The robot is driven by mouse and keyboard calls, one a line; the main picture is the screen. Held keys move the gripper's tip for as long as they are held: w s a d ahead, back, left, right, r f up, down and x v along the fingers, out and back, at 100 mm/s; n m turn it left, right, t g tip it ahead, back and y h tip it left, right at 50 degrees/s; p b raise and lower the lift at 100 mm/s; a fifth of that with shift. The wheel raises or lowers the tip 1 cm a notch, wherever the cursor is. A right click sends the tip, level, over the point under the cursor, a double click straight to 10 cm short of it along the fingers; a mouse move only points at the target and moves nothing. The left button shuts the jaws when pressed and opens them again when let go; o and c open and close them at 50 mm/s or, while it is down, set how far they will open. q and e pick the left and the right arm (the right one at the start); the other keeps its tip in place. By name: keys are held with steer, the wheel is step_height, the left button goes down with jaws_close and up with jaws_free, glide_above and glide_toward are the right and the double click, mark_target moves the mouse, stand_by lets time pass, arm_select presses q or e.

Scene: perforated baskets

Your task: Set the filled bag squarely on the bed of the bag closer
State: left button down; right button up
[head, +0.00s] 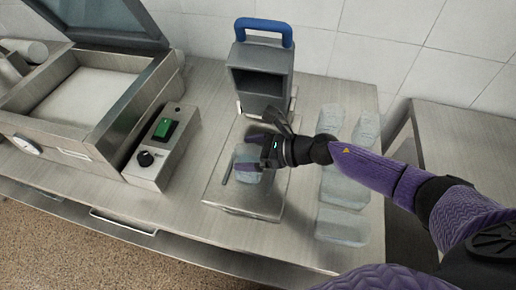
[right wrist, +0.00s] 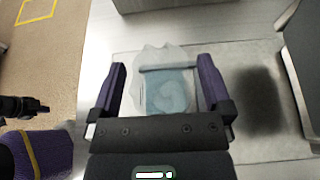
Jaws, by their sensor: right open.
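The bag closer (head: 262,75) is a grey upright unit with a blue handle, and its flat metal bed (head: 226,196) extends in front of it. A clear, pale-blue filled bag (head: 244,157) is on the bed, partly hidden by my right gripper in the head view. In the right wrist view the bag (right wrist: 168,94) lies between the fingers, with its crinkled clear edge spread to the left. My right gripper (right wrist: 162,72) is open, one finger on each side of the bag, with gaps visible.
Several clear filled bags (head: 342,226) lie in rows on the right of the steel table. A chamber machine (head: 40,128) with a raised lid stands at the left, with a control box (head: 150,160) beside it. A separate steel table (head: 470,150) stands at the far right.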

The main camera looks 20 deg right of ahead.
arm_select(q)
steer(key=shift+d, duration=0.4)
arm_select(e)
steer(key=v, duration=1.2)
arm_select(q)
steer(key=shift+a, duration=0.3)
